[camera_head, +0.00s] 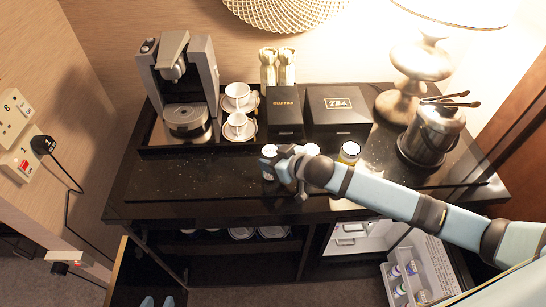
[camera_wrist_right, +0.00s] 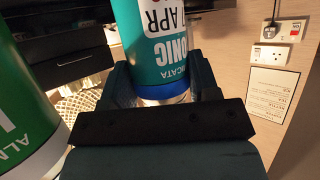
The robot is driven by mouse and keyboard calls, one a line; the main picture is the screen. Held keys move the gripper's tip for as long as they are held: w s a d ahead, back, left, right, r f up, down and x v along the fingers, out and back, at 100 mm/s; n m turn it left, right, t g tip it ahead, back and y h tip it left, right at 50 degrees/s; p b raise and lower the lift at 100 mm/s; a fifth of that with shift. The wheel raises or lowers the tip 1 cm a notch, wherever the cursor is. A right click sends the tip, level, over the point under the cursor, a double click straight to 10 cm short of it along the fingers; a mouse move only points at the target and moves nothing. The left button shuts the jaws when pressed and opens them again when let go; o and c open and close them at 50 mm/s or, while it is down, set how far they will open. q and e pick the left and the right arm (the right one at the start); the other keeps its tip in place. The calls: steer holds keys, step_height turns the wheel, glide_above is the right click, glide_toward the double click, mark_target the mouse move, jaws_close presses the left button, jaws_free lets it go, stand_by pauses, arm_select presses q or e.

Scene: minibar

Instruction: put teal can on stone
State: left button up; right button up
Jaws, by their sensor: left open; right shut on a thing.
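The teal can (camera_wrist_right: 150,45), with white lettering and a blue end, is between the fingers of my right gripper (camera_wrist_right: 155,95) in the right wrist view. In the head view my right gripper (camera_head: 287,172) is over the front part of the dark speckled stone top (camera_head: 180,182); the arm and gripper hide much of the can there, and I cannot tell whether it touches the stone. The two pale blue fingertips of my left gripper (camera_head: 157,302) show apart at the bottom edge, empty, below the counter.
A green can (camera_wrist_right: 25,110) is close beside my right gripper. Behind are a coffee machine (camera_head: 182,85), cups (camera_head: 237,125), a tea box (camera_head: 338,108) and an ice bucket (camera_head: 432,135). The stone's left front is clear. A fridge door (camera_head: 428,265) stands open below.

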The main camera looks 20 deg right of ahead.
steer(key=o, duration=0.8)
steer(key=shift+f, duration=0.1)
steer(key=shift+o, duration=0.2)
steer(key=shift+r, duration=0.2)
steer(key=b+v, duration=0.1)
steer(key=v, duration=1.1)
steer(key=s+a+f+m+h, duration=0.2)
steer(key=s+a+f+h, duration=0.1)
steer(key=s+f, duration=1.2)
step_height(320, 180, down, 4)
steer(key=shift+r+m, duration=0.1)
steer(key=shift+m, duration=0.3)
